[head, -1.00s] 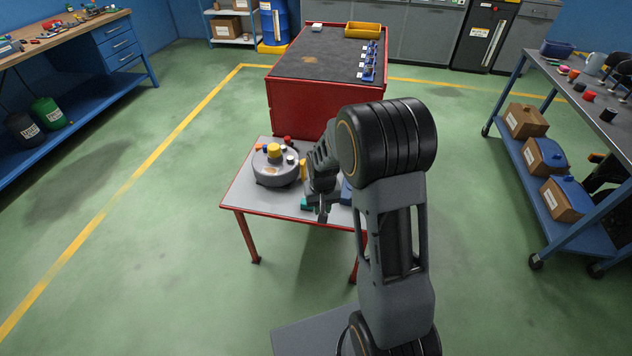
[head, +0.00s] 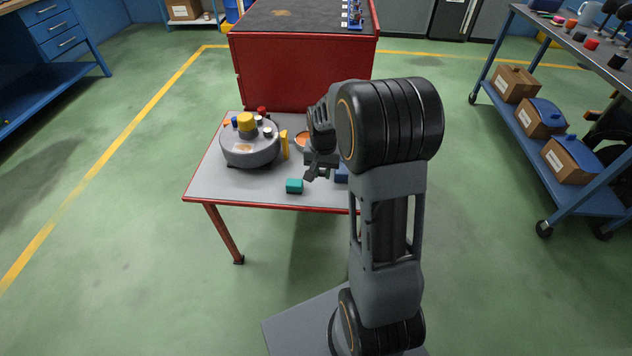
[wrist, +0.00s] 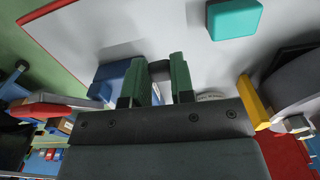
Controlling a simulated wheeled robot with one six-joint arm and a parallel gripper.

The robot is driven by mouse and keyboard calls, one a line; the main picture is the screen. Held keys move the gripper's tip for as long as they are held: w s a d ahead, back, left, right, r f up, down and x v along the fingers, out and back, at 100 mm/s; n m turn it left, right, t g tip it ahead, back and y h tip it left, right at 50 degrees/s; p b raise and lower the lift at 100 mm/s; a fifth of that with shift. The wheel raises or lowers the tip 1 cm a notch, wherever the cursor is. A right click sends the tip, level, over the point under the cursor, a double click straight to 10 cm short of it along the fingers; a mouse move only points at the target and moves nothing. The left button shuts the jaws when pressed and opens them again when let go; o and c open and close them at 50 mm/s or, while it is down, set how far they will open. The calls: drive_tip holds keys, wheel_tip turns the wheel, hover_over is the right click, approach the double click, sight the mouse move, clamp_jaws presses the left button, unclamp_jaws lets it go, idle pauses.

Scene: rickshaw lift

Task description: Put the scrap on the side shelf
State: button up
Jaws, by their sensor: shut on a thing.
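My gripper (head: 318,172) is over the grey-topped side surface (head: 215,180) with a red edge, which stands against a red bench. In the wrist view its green fingers (wrist: 157,85) are shut on a small dark piece (wrist: 160,69), probably the scrap. The piece appears held above the grey top; the exact gap cannot be told. A teal block (head: 294,186) lies near the front edge, apart from the gripper; it also shows in the wrist view (wrist: 232,18). A blue block (head: 341,174) lies beside the gripper, partly hidden by my arm.
A round grey device (head: 249,150) with coloured knobs stands on the surface's left. A yellow block (head: 284,146) and a copper-coloured dish (head: 301,140) are close to the gripper. The red bench (head: 300,75) rises behind. A blue cart (head: 545,170) stands right. Bare grey top shows at front left.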

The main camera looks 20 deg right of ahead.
sight(322, 191)
drive_tip(key=shift+f+b, duration=0.85)
drive_tip(key=shift+f, duration=2.5)
drive_tip(key=shift+f, duration=0.15)
drive_tip(key=o, duration=0.9)
